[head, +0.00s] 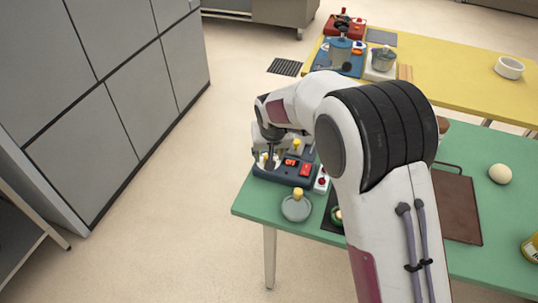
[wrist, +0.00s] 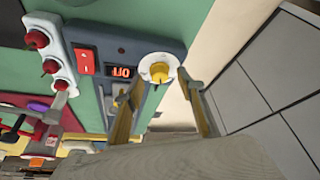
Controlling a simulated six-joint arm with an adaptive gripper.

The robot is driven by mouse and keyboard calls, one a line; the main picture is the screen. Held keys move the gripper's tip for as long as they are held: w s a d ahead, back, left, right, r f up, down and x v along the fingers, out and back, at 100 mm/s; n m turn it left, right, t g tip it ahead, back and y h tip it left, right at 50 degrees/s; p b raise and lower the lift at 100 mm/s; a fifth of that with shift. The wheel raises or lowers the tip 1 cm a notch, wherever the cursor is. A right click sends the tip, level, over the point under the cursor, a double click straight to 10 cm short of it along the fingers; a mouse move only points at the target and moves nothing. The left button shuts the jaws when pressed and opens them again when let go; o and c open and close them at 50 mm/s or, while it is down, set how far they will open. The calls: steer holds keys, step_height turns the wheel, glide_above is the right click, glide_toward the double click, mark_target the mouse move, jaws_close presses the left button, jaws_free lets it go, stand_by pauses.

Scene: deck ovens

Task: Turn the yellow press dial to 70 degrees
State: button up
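The yellow press dial (wrist: 159,73) sits on a round white plate on the dark blue control box (wrist: 150,47). My gripper (wrist: 164,80) is open, with one finger on each side of the dial in the wrist view. I cannot tell whether either finger touches it. A red-lit display (wrist: 122,72) beside the dial seems to read 110, though a dot may be in it. In the head view my gripper (head: 268,160) points down over the left end of the control box (head: 285,172), largely hiding the dial.
A brown tray (head: 458,207) lies right. Floor is open left of the table.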

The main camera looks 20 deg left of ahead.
steer(key=v, duration=1)
steer(key=shift+s+r, duration=0.15)
steer(key=shift+r, duration=0.2)
stand_by(0.3)
steer(key=s+d+r+m, duration=0.2)
steer(key=s+d+r, duration=0.1)
steer(key=s+d, duration=0.6)
steer(key=s+d+r+m+t+h, duration=0.1)
steer(key=s+d+r, duration=0.3)
steer(key=s+d, duration=0.5)
steer(key=s+d+r+m+h, duration=0.1)
steer(key=s+d+r, duration=0.3)
steer(key=s+d, duration=0.6)
steer(key=shift+d+m+t, duration=0.3)
steer(key=shift+d+m, duration=0.5)
steer(key=shift+d, duration=3.75)
steer(key=shift+s, duration=0.1)
